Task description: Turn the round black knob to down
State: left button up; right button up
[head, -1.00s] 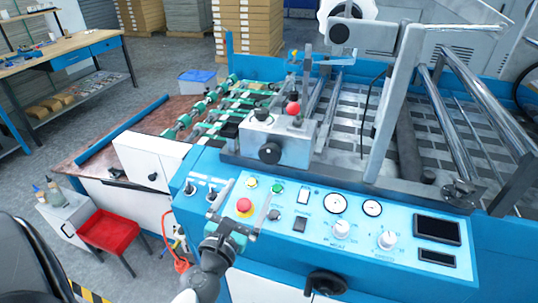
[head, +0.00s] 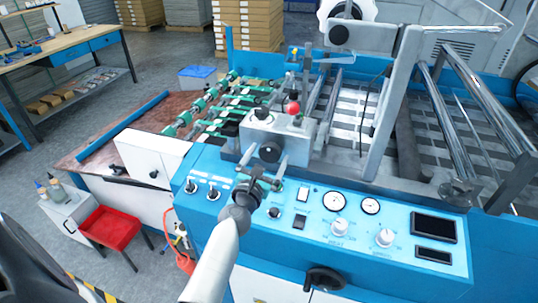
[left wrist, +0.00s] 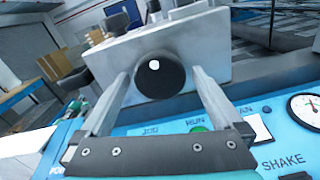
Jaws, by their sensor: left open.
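The round black knob (head: 270,152) is on the front of a grey metal box (head: 290,135) above the blue control panel. In the left wrist view the knob (left wrist: 160,80) faces me, with a white dot near its middle, a little above centre. My left gripper (head: 265,158) is open in front of the knob. In the left wrist view its two fingers (left wrist: 160,73) point at the box, one on each side of the knob, with a gap on both sides. I cannot tell whether the fingertips reach alongside the knob.
The blue control panel (head: 450,228) lies below, with switches, buttons, gauges and dials. A red-topped lever (head: 293,108) stands on the box. Rollers and metal bars (head: 450,125) are to the right.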

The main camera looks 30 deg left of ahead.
pick_arm(q)
jog(key=shift+w+a, duration=0.1)
jog(key=shift+w, duration=0.4)
jog(key=shift+c, duration=0.4)
jog(key=c, duration=1.2)
